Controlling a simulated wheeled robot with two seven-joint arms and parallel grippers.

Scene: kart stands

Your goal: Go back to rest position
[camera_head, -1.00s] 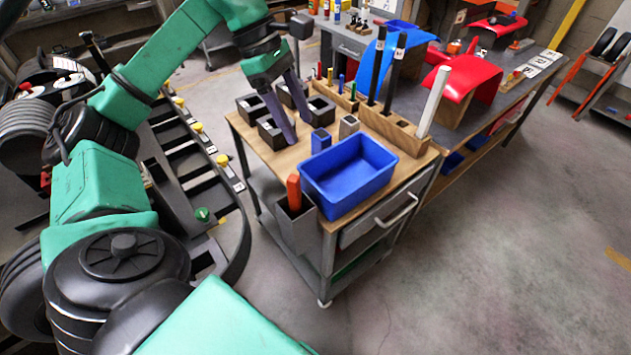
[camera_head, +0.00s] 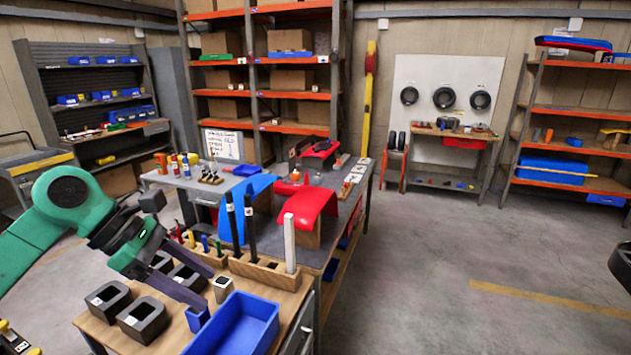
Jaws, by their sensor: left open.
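My left arm, green and black, comes in from the left. Its gripper (camera_head: 182,288) is open and empty, with its dark fingers over the wooden-topped cart (camera_head: 292,300). The fingers point right and down, above the black square holders (camera_head: 143,318) and close to a small blue box (camera_head: 197,318). I cannot tell whether they touch anything. A blue bin (camera_head: 243,322) sits at the cart's front, cut off by the lower edge. My right gripper is not in view.
A wooden block (camera_head: 262,272) on the cart holds two black posts and a white post (camera_head: 290,243). Behind stands a grey table with blue (camera_head: 237,208) and red (camera_head: 308,205) curved panels. Shelves line the back wall. Open floor (camera_head: 440,270) lies to the right.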

